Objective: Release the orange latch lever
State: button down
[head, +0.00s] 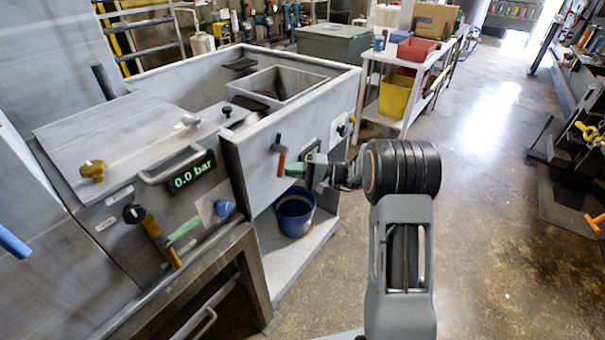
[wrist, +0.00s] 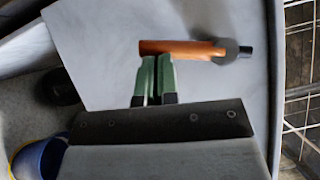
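The orange latch lever (head: 280,162) hangs down from a dark pivot on the compactor's outer side wall. In the wrist view the lever (wrist: 180,48) lies across the picture, with its dark pivot at the right end. My gripper (head: 287,169) is beside the lever's lower part, on its right in the head view. In the wrist view its green fingers (wrist: 157,60) are close together, tips at the lever's edge near its free end. They look shut, with nothing between them. Whether the tips touch the lever I cannot tell.
An amber lever (head: 162,244) is on the front panel below a display (head: 192,177) reading 0.0 bar. A blue bucket (head: 295,213) stands on the shelf below my gripper. A white cart (head: 371,83) with bins stands behind.

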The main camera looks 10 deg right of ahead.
aim_at(278, 175)
jog(key=shift+s+a+r+m+t+y+b, duration=0.25)
jog(key=shift+s+a+r+m+b, duration=0.2)
jog(key=shift+s+a+b, duration=0.25)
jog(key=shift+s+a+r+m+t+y+b, duration=0.2)
jog(key=shift+s+a+r+m+b, duration=0.2)
jog(key=shift+s+a+m+b, duration=0.35)
jog(key=shift+s+a+r+m+t+y+b, duration=0.15)
jog(key=shift+s+a+r+m+y+b, duration=0.25)
jog(key=shift+a+b, duration=0.35)
jog(key=shift+s+a+r, duration=0.25)
jog(key=shift+r, duration=0.3)
jog(key=s+d+f+b, duration=0.4)
jog(key=s+d+f, duration=0.2)
jog(key=f, duration=0.3)
jog(key=shift+s+d+f, duration=0.2)
jog(key=shift+s+f, duration=0.05)
jog(key=shift+s, duration=0.05)
